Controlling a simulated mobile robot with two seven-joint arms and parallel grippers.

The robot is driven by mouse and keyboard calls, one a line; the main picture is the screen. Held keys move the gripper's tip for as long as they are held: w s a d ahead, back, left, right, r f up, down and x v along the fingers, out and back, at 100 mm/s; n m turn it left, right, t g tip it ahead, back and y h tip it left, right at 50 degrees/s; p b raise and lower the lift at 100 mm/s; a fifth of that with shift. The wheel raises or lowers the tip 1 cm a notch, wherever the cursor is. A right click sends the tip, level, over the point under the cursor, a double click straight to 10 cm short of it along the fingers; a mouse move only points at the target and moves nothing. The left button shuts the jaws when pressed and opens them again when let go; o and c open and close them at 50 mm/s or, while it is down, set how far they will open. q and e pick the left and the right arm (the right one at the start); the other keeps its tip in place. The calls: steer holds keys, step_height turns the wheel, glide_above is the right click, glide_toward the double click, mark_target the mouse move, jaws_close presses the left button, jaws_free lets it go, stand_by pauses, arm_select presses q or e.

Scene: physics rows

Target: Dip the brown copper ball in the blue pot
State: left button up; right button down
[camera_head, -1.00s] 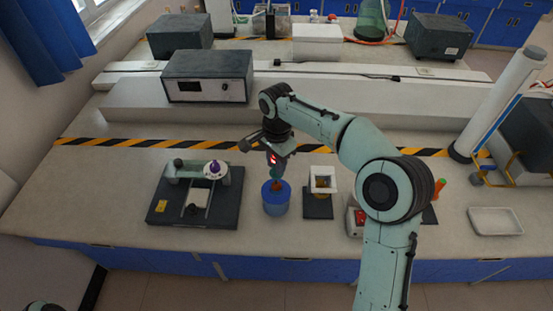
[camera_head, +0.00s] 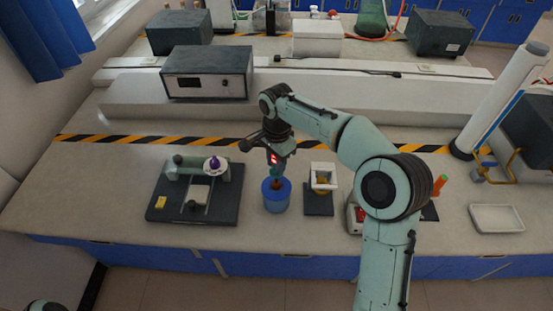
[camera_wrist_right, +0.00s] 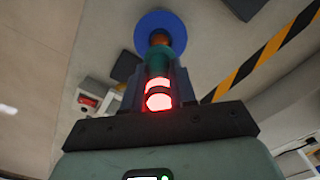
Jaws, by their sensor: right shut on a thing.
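The blue pot (camera_head: 276,203) stands on the bench just left of centre in the head view. It also shows in the wrist view (camera_wrist_right: 142,22), partly covered by the ball. The brown copper ball (camera_head: 276,184) is at the mouth of the pot. In the wrist view the ball (camera_wrist_right: 159,38) sits at the end of a green handle (camera_wrist_right: 159,63). My right gripper (camera_wrist_right: 157,92) is shut on this handle and points down over the pot in the head view (camera_head: 277,168). How deep the ball sits in the pot is hard to tell. My left gripper is out of view.
A dark platform with a device (camera_head: 165,208) stands left of the pot. A small dark stand with a white square frame (camera_head: 324,176) stands close on its right. A white tray (camera_head: 496,218) lies at the far right. Bare bench lies behind the pot.

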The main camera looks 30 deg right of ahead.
mark_target(276, 184)
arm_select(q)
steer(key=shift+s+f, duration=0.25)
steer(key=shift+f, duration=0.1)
arm_select(e)
steer(key=shift+f, duration=0.7)
arm_select(q)
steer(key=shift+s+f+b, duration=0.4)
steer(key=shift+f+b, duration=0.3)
steer(key=shift+b, duration=0.05)
arm_select(e)
steer(key=shift+f, duration=1.5)
steer(key=shift+f+b, duration=0.3)
steer(key=shift+f, duration=0.35)
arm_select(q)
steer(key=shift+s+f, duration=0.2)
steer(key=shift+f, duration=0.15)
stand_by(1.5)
